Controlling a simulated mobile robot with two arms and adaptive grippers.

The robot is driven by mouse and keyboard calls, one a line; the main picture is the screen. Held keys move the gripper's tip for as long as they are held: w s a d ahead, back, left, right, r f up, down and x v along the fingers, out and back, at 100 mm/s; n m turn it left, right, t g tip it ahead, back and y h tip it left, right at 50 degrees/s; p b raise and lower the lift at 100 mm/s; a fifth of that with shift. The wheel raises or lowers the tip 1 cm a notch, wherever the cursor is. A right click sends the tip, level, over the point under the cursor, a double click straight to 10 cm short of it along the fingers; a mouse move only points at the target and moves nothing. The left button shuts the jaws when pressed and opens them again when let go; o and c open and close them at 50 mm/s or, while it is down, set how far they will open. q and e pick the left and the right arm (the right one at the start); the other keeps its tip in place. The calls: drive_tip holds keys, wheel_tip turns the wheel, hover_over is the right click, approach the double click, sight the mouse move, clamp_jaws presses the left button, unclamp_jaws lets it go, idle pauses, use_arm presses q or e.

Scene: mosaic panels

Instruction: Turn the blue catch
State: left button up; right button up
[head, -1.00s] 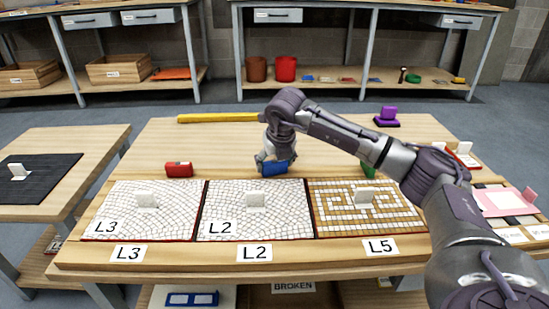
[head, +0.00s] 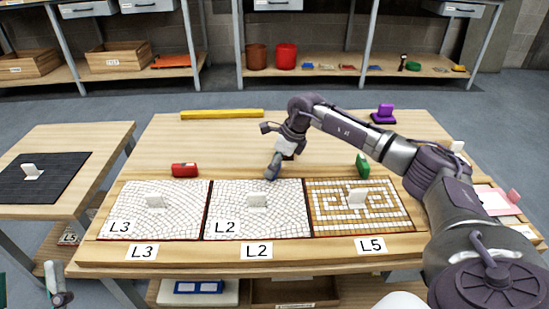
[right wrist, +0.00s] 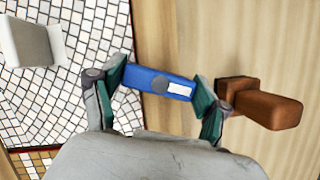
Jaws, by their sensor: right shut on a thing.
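The blue catch (right wrist: 150,81) is a blue bar with a grey round pivot and a white mark. In the right wrist view it lies across the wooden strip, one end at the edge of the L2 mosaic panel (right wrist: 70,105). My right gripper (right wrist: 160,92) is shut on it, a finger at each end. In the head view my right gripper (head: 275,163) stands behind the L2 panel (head: 281,211) and mostly hides the catch.
A brown block (right wrist: 265,103) sits close beside one right finger. A red catch (head: 184,170) lies behind panel L3 (head: 180,222); a green catch (head: 362,165) stands behind panel L5 (head: 320,213). A yellow bar (head: 222,114) lies at the table's back. White knobs rise from the panels.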

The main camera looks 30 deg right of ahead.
drive_tip(key=shift+r+n+g+y+p, duration=0.1)
drive_tip(key=shift+n+g+y+p, duration=0.25)
drive_tip(key=shift+n, duration=0.85)
use_arm(q)
drive_tip(key=shift+w+f+g+y, duration=0.2)
drive_tip(key=shift+w+f+g, duration=0.2)
drive_tip(key=shift+f+g, duration=0.3)
drive_tip(key=shift+w+f+g+y, duration=0.2)
drive_tip(key=shift+w+f+g, duration=0.25)
drive_tip(key=shift+f, duration=0.5)
drive_tip(key=shift+w+f+g+y, duration=0.2)
drive_tip(key=shift+w+f+g, duration=0.1)
drive_tip(key=shift+f+g, duration=0.45)
use_arm(e)
drive_tip(key=shift+n+g, duration=0.35)
drive_tip(key=shift+n, duration=0.55)
use_arm(q)
drive_tip(key=shift+f, duration=0.15)
use_arm(e)
drive_tip(key=o, duration=1.2)
drive_tip(key=shift+c, duration=0.2)
drive_tip(key=v, duration=1.1)
drive_tip(key=shift+s+d+r, duration=0.15)
drive_tip(key=shift+d+r, duration=0.15)
